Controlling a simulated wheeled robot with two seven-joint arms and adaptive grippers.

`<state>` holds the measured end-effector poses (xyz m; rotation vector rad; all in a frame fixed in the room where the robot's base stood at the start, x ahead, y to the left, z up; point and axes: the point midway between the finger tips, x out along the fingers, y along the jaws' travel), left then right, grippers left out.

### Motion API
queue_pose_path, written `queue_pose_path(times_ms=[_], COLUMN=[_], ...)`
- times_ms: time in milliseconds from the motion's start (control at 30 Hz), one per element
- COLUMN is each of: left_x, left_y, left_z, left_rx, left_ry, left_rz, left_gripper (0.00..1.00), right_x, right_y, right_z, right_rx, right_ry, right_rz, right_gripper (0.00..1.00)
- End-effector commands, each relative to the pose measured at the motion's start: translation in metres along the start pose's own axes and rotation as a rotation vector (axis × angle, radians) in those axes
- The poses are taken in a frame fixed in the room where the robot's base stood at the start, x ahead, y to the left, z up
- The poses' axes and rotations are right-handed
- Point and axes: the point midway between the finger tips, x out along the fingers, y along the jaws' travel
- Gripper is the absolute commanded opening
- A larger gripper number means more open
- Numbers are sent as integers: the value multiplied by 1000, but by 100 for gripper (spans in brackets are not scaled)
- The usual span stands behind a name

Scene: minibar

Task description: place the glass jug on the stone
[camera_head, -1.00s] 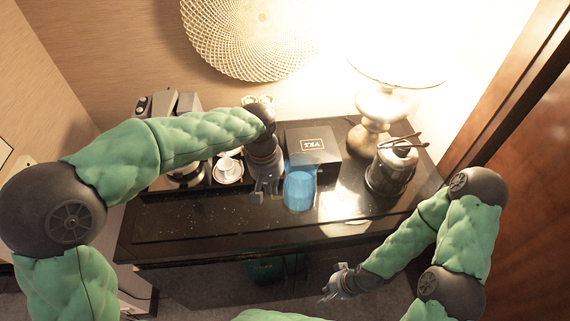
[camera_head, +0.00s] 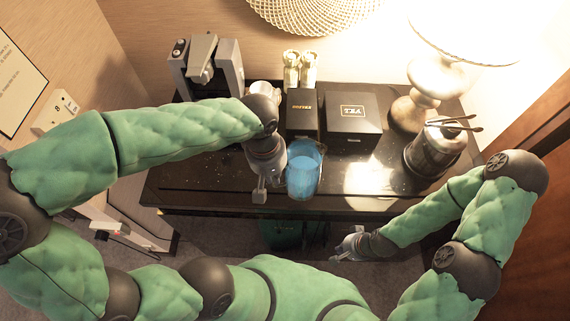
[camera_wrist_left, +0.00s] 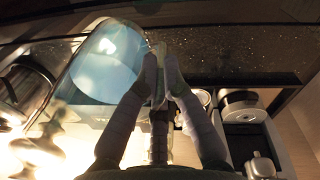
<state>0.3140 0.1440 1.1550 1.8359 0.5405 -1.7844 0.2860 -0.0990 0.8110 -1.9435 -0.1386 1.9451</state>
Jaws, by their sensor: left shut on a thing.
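The glass jug (camera_head: 304,172), with blue contents, is close to the front of the dark counter, roughly upright. It also shows in the left wrist view (camera_wrist_left: 104,65). My left gripper (camera_head: 264,186) is at its left side, shut on its handle; the fingers meet in the wrist view (camera_wrist_left: 160,75). I cannot tell whether the jug's base touches the counter. A bright pale patch (camera_head: 368,180) lies right of the jug; I cannot tell whether it is the stone or lamp glare. My right gripper (camera_head: 347,248) hangs empty in front of the counter, its fingers too small to read.
A black tea box (camera_head: 352,112) and a smaller dark box (camera_head: 302,108) stand behind the jug. A metal ice bucket (camera_head: 435,150) with tongs and a lamp (camera_head: 425,90) are at the right.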

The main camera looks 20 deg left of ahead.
Motion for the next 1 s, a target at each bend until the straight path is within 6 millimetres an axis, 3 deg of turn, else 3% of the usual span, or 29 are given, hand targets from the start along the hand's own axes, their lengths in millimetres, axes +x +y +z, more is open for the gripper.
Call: queue_pose_path(times_ms=[300,500,700,1000], left_x=[27,55,73,85], left_y=[11,14,16,16], left_z=[-58,-83,-98,-108], left_rx=[-5,-3,-2,-1], left_ry=[1,1,2,3], left_rz=[3,2,4,4], left_gripper=[0,0,0,0], right_x=[5,10,12,13], right_y=[2,3,4,5], right_z=[0,0,0,-1], right_rx=[0,0,0,0], right_ry=[0,0,0,0], right_rz=[0,0,0,0], right_gripper=[0,0,0,0])
